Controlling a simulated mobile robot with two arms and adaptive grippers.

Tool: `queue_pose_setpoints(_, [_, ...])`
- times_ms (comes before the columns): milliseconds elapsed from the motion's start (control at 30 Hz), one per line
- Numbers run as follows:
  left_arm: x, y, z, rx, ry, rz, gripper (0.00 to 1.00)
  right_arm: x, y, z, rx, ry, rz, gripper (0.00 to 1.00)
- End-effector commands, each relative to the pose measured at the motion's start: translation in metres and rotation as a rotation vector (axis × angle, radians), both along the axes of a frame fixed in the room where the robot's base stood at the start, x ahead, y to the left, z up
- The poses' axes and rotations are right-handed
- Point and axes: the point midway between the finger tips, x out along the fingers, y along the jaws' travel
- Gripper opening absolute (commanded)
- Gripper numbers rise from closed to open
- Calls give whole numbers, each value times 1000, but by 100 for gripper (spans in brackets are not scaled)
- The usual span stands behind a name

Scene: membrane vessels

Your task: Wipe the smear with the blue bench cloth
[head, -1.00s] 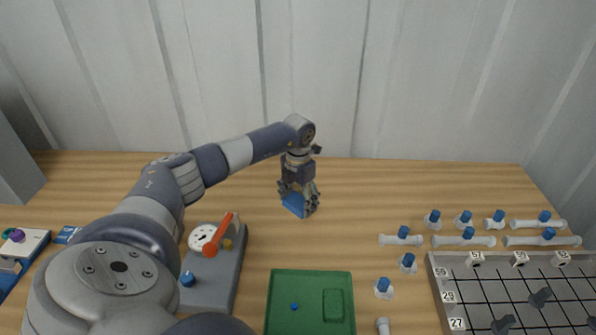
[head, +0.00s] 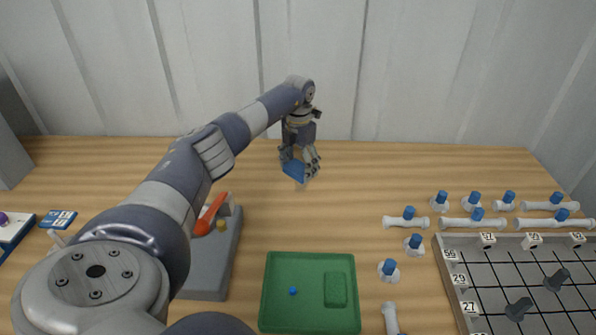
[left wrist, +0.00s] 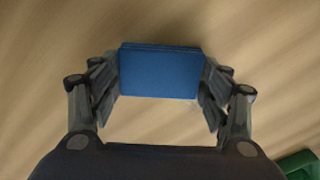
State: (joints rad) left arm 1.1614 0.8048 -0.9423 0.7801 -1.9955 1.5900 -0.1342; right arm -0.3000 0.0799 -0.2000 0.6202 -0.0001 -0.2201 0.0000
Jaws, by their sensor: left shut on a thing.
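The blue bench cloth (head: 295,170) is a folded blue pad in my left gripper (head: 299,165), over the back middle of the wooden bench. In the left wrist view the cloth (left wrist: 160,73) sits between the two fingers of the left gripper (left wrist: 161,85), which are shut on its sides. I cannot tell whether the cloth touches the bench or is a little above it. A faint pale spot shows just below the cloth in the left wrist view; I cannot tell whether it is the smear. My right gripper is not in view.
A green tray (head: 310,326) with a small blue piece stands at the front middle. A grey device with an orange lever (head: 210,213) is left of it. White vessels with blue caps (head: 389,269) and a numbered grid rack (head: 490,270) are at the right.

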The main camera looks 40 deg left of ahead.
Motion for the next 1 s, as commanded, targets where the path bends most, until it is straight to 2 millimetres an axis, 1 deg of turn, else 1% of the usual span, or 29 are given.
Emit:
queue_pose_setpoints(33, [2, 1, -2, 1, -1, 1, 51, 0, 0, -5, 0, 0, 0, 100])
queue_pose_setpoints(100, [3, 3, -2, 2, 0, 1, 51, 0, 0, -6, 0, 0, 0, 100])
queue_pose_setpoints(467, [2, 3, 3, 3, 1, 1, 51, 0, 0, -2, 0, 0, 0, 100])
queue_pose_setpoints(567, [2, 3, 10, 2, 1, 1, 51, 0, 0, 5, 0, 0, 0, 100])
queue_pose_setpoints(1000, [3, 3, 56, 2, 0, 0, 51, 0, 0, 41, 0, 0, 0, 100])
